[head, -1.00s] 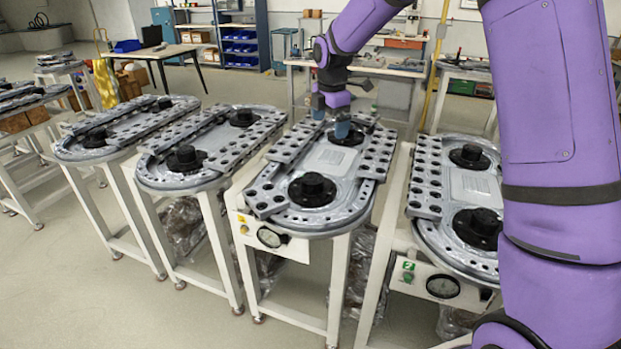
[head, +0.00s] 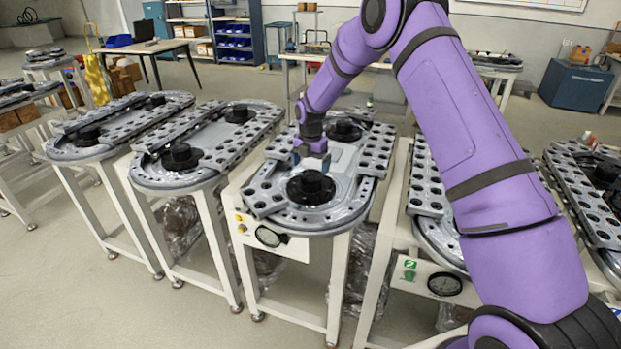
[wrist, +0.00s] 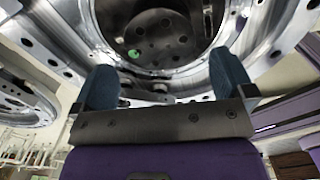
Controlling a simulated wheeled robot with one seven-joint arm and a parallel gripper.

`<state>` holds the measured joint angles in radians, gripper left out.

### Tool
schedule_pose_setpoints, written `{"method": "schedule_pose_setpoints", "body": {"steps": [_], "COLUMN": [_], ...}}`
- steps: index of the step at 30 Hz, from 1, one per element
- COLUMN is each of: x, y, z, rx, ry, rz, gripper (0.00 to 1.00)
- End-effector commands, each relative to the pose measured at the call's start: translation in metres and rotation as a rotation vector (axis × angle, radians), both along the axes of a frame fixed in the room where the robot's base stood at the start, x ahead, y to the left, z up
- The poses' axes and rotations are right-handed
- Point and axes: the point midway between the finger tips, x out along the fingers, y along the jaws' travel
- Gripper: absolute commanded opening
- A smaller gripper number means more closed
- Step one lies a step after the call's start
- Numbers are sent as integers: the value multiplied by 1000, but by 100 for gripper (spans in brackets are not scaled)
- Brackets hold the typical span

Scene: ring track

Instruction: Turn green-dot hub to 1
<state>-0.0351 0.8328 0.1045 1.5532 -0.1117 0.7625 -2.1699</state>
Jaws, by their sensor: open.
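The two blue fingers (wrist: 165,68) stand apart below the hub plate. I cannot tell for certain which of the two hubs this is. No number 1 mark is legible.
A round dial (head: 268,237) is on the table's front. My arm hides part of the right one. Perforated plates (head: 372,160) lie on the tracks.

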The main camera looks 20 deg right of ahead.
Motion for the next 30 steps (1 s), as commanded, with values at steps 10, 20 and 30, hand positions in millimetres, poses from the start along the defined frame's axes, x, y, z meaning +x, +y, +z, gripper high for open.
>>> {"method": "schedule_pose_setpoints", "body": {"steps": [10,20,30], "x": [0,0,0], "y": [0,0,0], "z": [-48,-56,-55], "rx": [0,0,0], "ry": [0,-1,-1], "rz": [-1,0,-1], "gripper": [100,100,60]}}
